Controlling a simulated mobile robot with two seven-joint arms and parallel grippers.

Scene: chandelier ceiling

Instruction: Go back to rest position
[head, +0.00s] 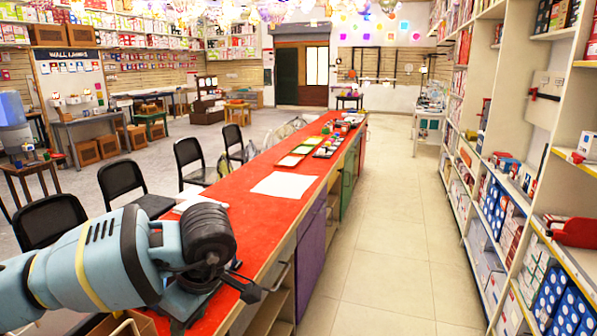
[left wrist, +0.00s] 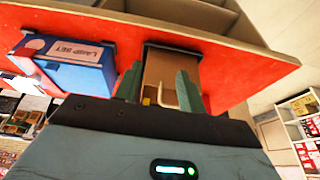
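My left arm (head: 110,260) reaches in from the left over the near end of the red counter (head: 245,210), with its dark wrist joint above the top. The gripper fingers are not clear in the head view. In the left wrist view my left gripper (left wrist: 160,88) shows two green fingers standing apart. Between and beyond them is a brown drawer or box interior (left wrist: 165,70) with a pale curved handle (left wrist: 183,92) near the right finger. The handle does not look clamped. My right gripper is in neither view.
A blue box labelled "LAMP SET" (left wrist: 75,65) is near the left finger. White sheets (head: 283,185) and trays (head: 328,147) lie along the counter. Black chairs (head: 122,185) line its left side; tall stocked shelves (head: 530,190) stand right. The tiled aisle (head: 400,240) between is clear.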

